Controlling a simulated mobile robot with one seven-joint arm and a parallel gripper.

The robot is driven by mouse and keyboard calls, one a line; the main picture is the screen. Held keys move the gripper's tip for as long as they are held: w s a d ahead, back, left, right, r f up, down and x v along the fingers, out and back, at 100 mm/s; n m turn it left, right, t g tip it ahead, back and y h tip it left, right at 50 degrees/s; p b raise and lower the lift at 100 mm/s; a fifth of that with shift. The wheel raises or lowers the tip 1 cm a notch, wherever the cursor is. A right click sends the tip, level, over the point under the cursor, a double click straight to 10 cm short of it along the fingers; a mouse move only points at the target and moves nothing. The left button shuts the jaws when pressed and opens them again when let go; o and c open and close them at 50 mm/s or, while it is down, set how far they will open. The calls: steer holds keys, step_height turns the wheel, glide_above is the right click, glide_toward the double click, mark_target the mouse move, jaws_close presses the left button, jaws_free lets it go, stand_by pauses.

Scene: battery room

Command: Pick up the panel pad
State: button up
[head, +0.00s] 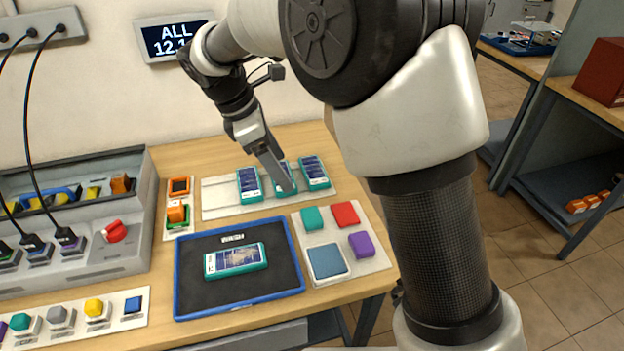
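A white tray (368,265) at the front right of the bench holds coloured pads. They are a teal pad (312,218), a red pad (345,213), a purple pad (361,244) and a larger blue square pad (327,261). No label tells me which is the panel pad. My gripper (287,188) points down over the middle one of three small teal-edged solar panels on a white strip at the back, and partly hides it. I cannot tell whether its fingers are apart, or touch that panel. The pads are nearer the front, apart from my gripper.
A dark blue-rimmed mat marked WASH (283,282) bears a teal-edged solar panel (236,259). A grey console (92,262) with cables and a red knob (115,231) stands left. A front-left strip holds coloured buttons (94,307). My arm covers the bench's right side.

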steer(key=b, duration=0.1)
glide_above(311, 215)
steer(key=a, duration=0.3)
steer(key=f, duration=1.1)
steer(key=shift+s+f, duration=0.2)
steer(key=shift+f, duration=0.2)
steer(key=shift+d+b+x, duration=0.1)
steer(key=shift+b+x, duration=0.15)
steer(key=shift+x, duration=1.1)
steer(key=shift+d+b+x, duration=0.15)
steer(key=shift+b+x, duration=0.05)
steer(key=shift+x, duration=1.15)
steer(key=shift+s, duration=0.2)
steer(key=shift+c, duration=0.4)
steer(key=shift+r, duration=0.1)
steer(key=c, duration=1.1)
